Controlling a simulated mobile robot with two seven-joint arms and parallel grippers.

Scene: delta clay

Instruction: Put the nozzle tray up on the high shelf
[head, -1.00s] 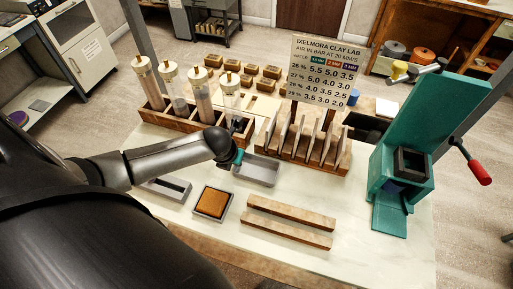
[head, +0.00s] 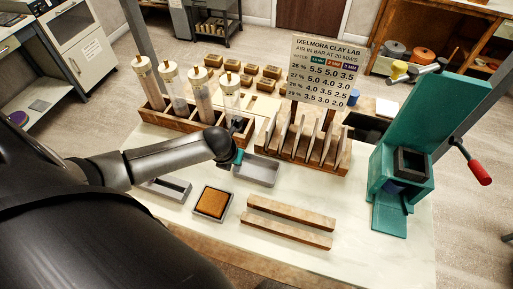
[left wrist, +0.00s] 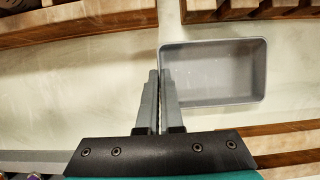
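A shallow, empty grey tray (head: 260,172), which I take to be the nozzle tray, sits on the pale worktop in the middle of the bench in the head view. In the left wrist view the tray (left wrist: 225,72) lies right of the fingers. My left gripper (left wrist: 160,78) has its fingers close together, one on each side of the tray's left wall, and looks shut on that wall. In the head view the left gripper (head: 238,157) is partly hidden by my arm. My right gripper is not in view. I cannot pick out a high shelf with certainty.
A wooden rack with clay tubes (head: 200,95) stands behind the tray, and a slotted wooden rack (head: 300,145) stands to its right. A sponge tray (head: 212,203) and two wooden bars (head: 290,222) lie in front. A green press (head: 405,165) stands at right.

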